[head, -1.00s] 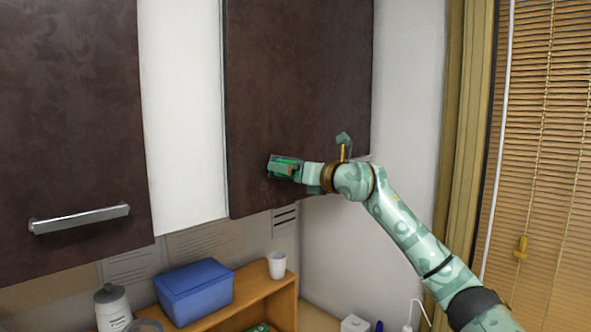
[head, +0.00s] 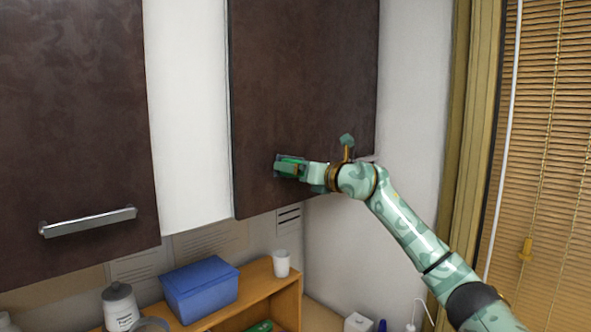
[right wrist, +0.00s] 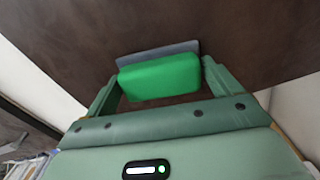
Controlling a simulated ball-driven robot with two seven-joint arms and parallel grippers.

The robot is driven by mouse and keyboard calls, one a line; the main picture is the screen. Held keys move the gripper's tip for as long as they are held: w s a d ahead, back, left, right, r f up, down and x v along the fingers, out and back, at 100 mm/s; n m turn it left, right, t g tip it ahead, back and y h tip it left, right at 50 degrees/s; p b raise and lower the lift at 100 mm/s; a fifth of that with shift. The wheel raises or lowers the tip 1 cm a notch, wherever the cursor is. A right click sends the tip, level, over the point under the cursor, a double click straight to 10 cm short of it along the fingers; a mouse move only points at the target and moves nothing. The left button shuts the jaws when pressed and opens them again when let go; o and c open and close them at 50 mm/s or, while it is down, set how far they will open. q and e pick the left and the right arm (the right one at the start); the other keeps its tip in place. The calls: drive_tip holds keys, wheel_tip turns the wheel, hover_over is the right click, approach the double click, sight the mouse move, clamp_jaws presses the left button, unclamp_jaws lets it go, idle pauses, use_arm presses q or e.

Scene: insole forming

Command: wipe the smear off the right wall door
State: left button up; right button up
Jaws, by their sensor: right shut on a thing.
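The right wall door (head: 300,80) is a dark brown panel, shut, in the middle of the head view. My right gripper (head: 290,167) is at its lower part, toward the left edge. It is shut on a green block with a grey pad (right wrist: 157,52), a wiper by its look. In the right wrist view, the green block (right wrist: 160,80) sits between the fingers and the pad lies at the door's dark surface. I cannot tell whether it presses on it. I cannot make out a smear; the gripper and wiper hide part of the door. My left gripper is not in view.
Another brown door with a metal handle (head: 88,222) is at the left. Below are a blue box (head: 200,290) and a white cup (head: 281,263) on a wooden shelf (head: 288,296), and a lidded jar (head: 120,305). A window blind (head: 545,130) is at the right.

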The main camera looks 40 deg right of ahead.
drive_tip(key=shift+d, duration=1.2)
drive_tip(key=shift+w+p, duration=0.15)
drive_tip(key=shift+p, duration=0.3)
drive_tip(key=shift+s+a, duration=0.2)
drive_tip(key=shift+a, duration=1.85)
drive_tip(key=s+b, duration=0.6)
drive_tip(key=shift+d, duration=0.3)
